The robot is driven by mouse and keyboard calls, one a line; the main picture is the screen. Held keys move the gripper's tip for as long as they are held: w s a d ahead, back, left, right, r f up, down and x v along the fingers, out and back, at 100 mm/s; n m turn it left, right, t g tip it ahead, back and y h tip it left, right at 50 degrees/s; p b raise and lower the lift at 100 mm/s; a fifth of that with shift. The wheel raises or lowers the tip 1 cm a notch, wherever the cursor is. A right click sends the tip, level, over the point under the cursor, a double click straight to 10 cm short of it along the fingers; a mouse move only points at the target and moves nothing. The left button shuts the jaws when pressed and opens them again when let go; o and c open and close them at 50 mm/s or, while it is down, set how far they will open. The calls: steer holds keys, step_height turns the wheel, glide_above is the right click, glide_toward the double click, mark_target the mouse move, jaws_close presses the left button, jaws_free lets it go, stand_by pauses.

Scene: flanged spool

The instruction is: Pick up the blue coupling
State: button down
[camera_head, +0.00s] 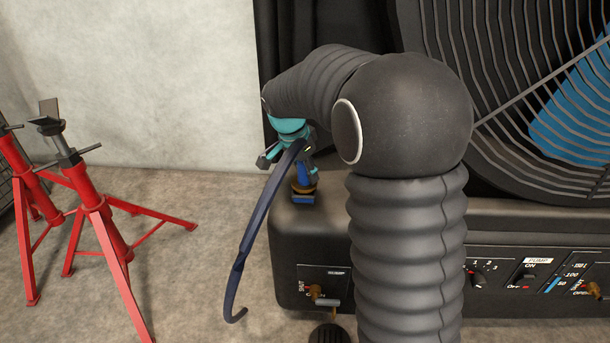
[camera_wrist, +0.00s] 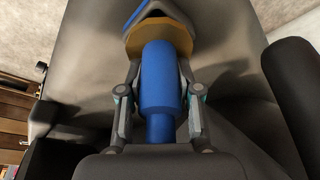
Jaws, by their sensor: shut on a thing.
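The blue coupling is a stepped blue cylinder with an orange-brown flange and a blue base beyond it. In the wrist view the blue coupling (camera_wrist: 160,85) lies between the two fingers of my gripper (camera_wrist: 160,100), which is shut on its blue body. In the head view the coupling (camera_head: 303,186) is at the left end of the dark machine's top, its lower end at or just above that surface; I cannot tell whether it touches.
The dark machine (camera_head: 300,245) has switches and a valve on its front. A caged fan (camera_head: 545,60) stands behind it at right. Red jack stands (camera_head: 105,235) are on the floor at left.

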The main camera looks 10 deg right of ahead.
steer(key=shift+r, duration=0.5)
step_height(320, 180, up, 2)
steer(key=shift+r, duration=0.1)
steer(key=s+a+b, duration=0.1)
steer(key=s+a, duration=0.1)
steer(key=s, duration=0.6)
steer(key=s+a+b, duration=0.1)
steer(key=s+a, duration=0.2)
steer(key=s, duration=0.6)
steer(key=shift+a, duration=0.3)
